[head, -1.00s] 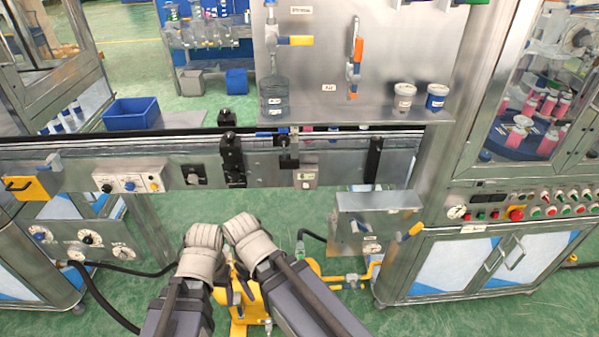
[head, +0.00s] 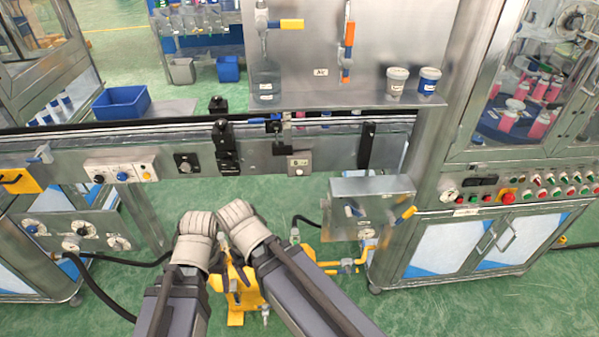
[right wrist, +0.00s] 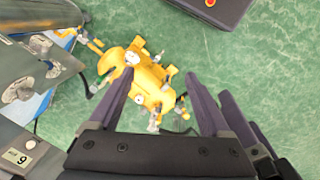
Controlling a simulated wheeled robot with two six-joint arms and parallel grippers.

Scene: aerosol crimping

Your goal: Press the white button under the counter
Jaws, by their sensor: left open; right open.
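A small panel marked 6 with a pale round button (head: 299,172) sits on the front face of the steel counter (head: 330,160), below its top rail. In the right wrist view the panel (right wrist: 18,157) shows at the lower left, to the left of my right gripper. My left gripper (head: 232,277) is open and empty, its dark fingers pointing down in front of the yellow pump, well below the button. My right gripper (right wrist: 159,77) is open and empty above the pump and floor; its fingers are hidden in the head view. Neither touches the panel.
A yellow pump (right wrist: 150,85) stands on the green floor below my grippers. A steel box (head: 370,205) with a yellow-handled valve is right of the button. Another control panel (head: 120,170) is left. Hoses run across the floor.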

